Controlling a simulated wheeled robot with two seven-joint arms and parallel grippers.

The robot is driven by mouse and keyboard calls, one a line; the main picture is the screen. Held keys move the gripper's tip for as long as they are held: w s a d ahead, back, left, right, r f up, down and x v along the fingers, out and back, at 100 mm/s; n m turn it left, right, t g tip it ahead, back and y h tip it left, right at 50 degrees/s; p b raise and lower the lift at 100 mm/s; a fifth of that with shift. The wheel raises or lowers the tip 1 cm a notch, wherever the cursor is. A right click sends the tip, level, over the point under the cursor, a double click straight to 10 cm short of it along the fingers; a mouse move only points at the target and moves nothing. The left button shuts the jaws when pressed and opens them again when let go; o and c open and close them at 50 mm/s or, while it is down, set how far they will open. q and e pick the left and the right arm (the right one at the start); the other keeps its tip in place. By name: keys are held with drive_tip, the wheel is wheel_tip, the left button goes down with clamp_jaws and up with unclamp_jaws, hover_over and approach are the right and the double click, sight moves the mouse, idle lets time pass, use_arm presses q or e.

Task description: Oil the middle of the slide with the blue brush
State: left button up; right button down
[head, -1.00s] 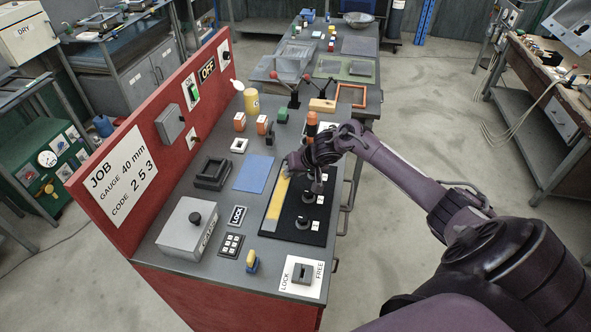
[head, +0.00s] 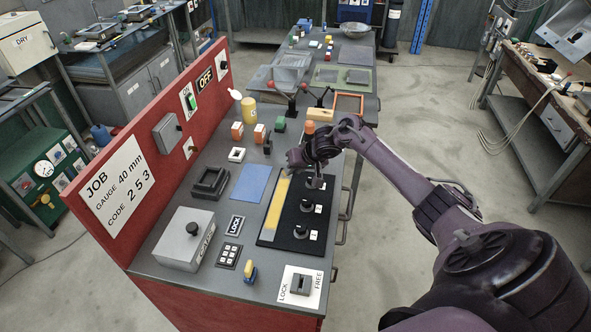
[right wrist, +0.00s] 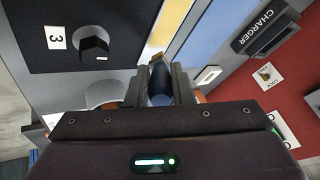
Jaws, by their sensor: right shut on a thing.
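My right gripper (head: 294,159) is over the far end of the black panel (head: 290,240) on the bench. In the right wrist view its jaws (right wrist: 160,82) are shut on a dark blue brush (right wrist: 160,80) with a tan tip, which points away from the palm. The brush is hidden by the gripper in the head view. The slide (head: 268,235) is a long strip along the panel's left side, with a yellow stretch on it. My gripper is near its far end; I cannot tell whether the tip touches anything. My left gripper is not in view.
Black knobs (head: 302,231) stand right of the slide, and a blue sheet (head: 250,183) lies left of it. A grey box (head: 186,238), a yellow-and-blue item (head: 249,272) and a lock switch (head: 300,286) are at the near end. A red panel (head: 160,150) walls the left side.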

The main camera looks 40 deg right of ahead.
drive_tip(key=shift+r, duration=2.35)
drive_tip(key=shift+r, duration=1.55)
drive_tip(key=shift+s+f, duration=0.1)
